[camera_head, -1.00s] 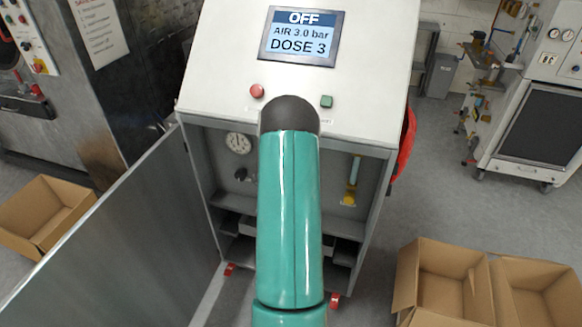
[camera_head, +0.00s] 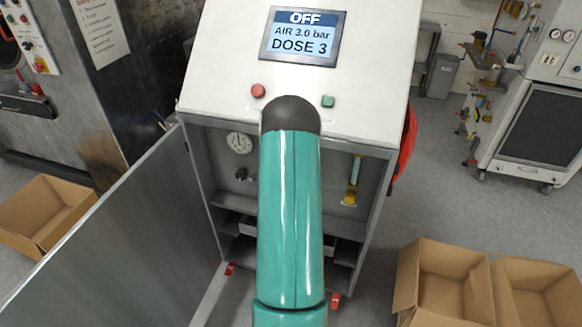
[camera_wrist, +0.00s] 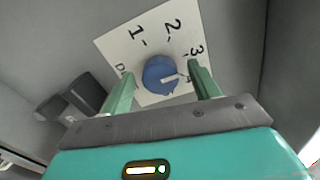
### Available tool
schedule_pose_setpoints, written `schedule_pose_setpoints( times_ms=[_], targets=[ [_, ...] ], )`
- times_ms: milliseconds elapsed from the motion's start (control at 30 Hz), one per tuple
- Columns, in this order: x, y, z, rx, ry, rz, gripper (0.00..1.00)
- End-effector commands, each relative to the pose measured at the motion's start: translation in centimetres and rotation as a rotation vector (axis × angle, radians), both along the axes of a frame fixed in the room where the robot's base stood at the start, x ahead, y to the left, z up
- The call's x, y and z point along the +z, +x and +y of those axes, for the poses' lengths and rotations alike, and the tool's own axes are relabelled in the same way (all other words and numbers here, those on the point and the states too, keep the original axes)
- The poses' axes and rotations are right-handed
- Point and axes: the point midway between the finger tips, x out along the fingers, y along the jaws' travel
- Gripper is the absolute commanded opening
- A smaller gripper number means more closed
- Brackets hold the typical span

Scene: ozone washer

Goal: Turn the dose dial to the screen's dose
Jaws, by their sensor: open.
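The screen (camera_head: 303,37) on the white sloped panel reads OFF, AIR 3.0 bar, DOSE 3. In the wrist view the blue dose dial (camera_wrist: 159,75) sits on a white plate (camera_wrist: 126,45) marked 1, 2, 3 and 4, with part of a label hidden. The dial's white pointer line points right, toward the side with the 3 and 4; it looks nearer the 4, partly behind the right finger. My gripper (camera_wrist: 161,72) is open, one green finger on each side of the dial, with no clear contact visible. My arm hides the dial in the head view.
The machine's lower cabinet is open, with its door (camera_head: 110,235) swung out left. Inside are a round gauge (camera_head: 239,143) and a yellow-based tube (camera_head: 352,182). A red button (camera_head: 258,91) and green button (camera_head: 327,101) sit above. Cardboard boxes (camera_head: 440,285) stand on the floor.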

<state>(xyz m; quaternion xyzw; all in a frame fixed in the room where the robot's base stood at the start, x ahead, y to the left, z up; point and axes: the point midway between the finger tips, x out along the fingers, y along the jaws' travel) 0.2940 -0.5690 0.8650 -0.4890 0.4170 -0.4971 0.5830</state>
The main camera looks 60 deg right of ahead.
Motion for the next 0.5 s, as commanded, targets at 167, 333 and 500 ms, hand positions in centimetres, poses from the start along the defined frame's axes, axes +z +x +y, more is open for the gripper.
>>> schedule_pose_setpoints(
  times_ms=[167,333,500],
  targets=[
    [0.0,-0.2,1.2,0.0,0.001,0.001,0.61],
    [-0.1,-0.6,4.3,0.002,0.002,0.001,0.61],
    [0.0,-1.3,8.1,0.002,0.001,0.002,0.61]
  ],
)
